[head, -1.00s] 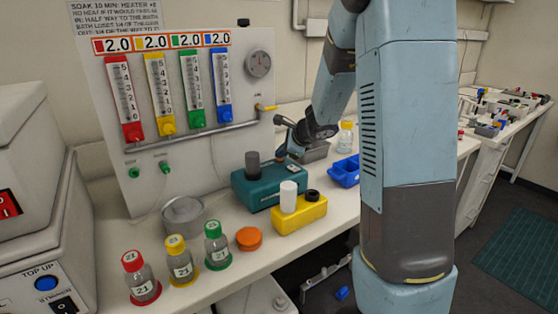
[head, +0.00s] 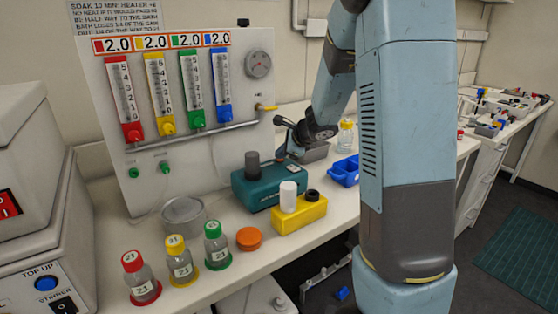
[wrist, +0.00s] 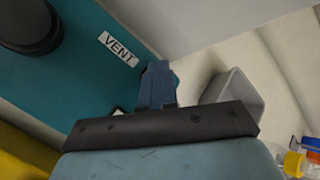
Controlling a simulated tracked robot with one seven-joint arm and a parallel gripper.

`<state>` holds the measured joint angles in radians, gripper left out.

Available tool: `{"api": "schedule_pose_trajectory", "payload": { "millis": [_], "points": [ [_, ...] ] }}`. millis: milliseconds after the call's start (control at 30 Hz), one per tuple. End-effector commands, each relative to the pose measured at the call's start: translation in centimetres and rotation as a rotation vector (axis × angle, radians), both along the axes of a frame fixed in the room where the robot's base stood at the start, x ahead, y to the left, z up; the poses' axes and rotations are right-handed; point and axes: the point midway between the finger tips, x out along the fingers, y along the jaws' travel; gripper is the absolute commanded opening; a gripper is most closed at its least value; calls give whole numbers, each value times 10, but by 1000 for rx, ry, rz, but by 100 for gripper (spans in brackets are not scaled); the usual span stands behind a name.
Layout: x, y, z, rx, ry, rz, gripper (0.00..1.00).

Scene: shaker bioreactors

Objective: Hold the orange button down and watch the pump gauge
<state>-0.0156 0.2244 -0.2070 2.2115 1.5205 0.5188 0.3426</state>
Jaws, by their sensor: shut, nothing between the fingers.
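The teal pump box (head: 272,188) stands on the bench, with a dark cylinder on top. My gripper (head: 293,150) is at its right rear end in the head view. In the wrist view my shut gripper (wrist: 158,75) is at the edge of the teal box (wrist: 75,75), beside its VENT label (wrist: 119,48). Nothing shows between the fingers. An orange round disc (head: 248,239) lies on the bench.
A yellow box (head: 300,216) with a white cylinder stands in front of the teal box. Bottles with red, yellow and green caps (head: 215,245) stand at the front. A blue tray (head: 345,171) and a grey open container (head: 315,151) are close to my gripper.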

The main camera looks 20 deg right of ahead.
Motion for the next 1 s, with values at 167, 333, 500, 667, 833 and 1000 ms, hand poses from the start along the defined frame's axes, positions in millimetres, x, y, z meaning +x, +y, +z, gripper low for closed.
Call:
{"api": "schedule_pose_trajectory", "payload": {
  "millis": [167,333,500,667,833,1000],
  "points": [
    [0,0,0,0,1,1,0],
    [0,0,2,-1,1,1,0],
    [0,0,10,0,-2,1,0],
    [0,0,16,-1,0,1,0],
    [0,0,17,-1,0,1,0],
    [0,0,18,-1,0,1,0]
  ]
}}
